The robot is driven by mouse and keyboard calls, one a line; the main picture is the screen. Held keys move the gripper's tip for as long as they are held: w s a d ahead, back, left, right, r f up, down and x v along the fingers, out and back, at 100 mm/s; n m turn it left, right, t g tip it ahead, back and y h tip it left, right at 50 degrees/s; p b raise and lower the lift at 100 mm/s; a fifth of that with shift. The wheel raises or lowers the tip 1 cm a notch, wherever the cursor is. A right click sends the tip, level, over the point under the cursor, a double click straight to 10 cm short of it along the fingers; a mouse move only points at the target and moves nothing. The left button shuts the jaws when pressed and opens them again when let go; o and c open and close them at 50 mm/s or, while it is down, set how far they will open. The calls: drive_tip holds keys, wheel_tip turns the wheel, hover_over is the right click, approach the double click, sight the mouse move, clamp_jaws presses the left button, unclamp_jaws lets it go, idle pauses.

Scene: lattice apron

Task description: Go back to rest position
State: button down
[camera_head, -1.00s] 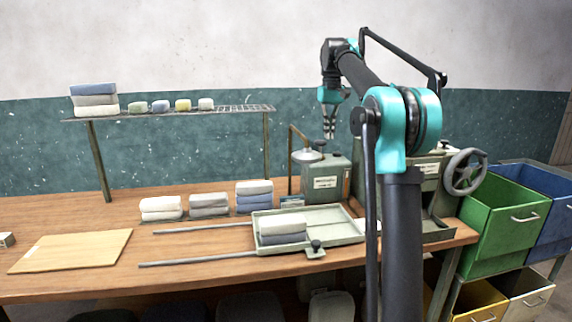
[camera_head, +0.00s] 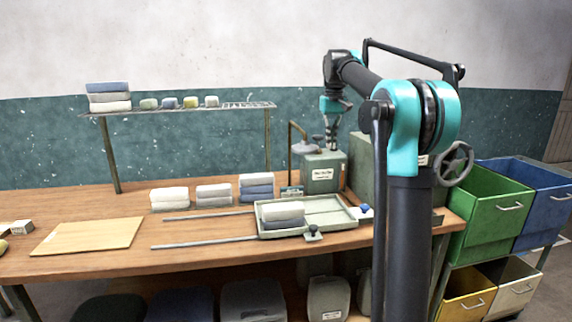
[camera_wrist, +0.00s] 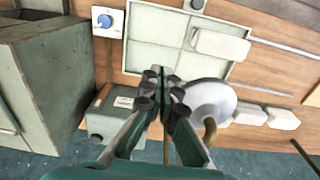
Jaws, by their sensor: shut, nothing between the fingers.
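My gripper (camera_head: 331,143) is shut and empty. In the head view it points down, raised in front of the dark green wall and above the grey-green box with a label (camera_head: 323,172). In the wrist view my gripper (camera_wrist: 166,80) shows its closed fingers, with the labelled box (camera_wrist: 108,122) and the round pale lamp-like disc (camera_wrist: 208,98) behind them. My arm reaches up on the right of the head view and hides part of the machine behind it.
A tray (camera_head: 337,211) holding folded cloths sits on the wooden bench (camera_head: 200,262). Folded stacks stand behind it, under a wire shelf (camera_head: 235,107). A handwheel (camera_head: 455,165) and green (camera_head: 486,218) and blue (camera_head: 540,205) bins are at right. A board (camera_head: 88,236) lies at left.

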drive_tip(key=s+d+f+m+t, duration=0.1)
drive_tip(key=s+f+t, duration=0.1)
drive_tip(key=s+f, duration=1.5)
drive_tip(key=s+d+f+m+t, duration=0.1)
drive_tip(key=s+d+f, duration=0.1)
drive_tip(key=s+f, duration=1.6)
drive_tip(key=shift+s+d+f+t, duration=0.3)
drive_tip(key=shift+f+t, duration=0.1)
drive_tip(key=shift+f, duration=0.05)
drive_tip(key=c, duration=2.3)
unclamp_jaws()
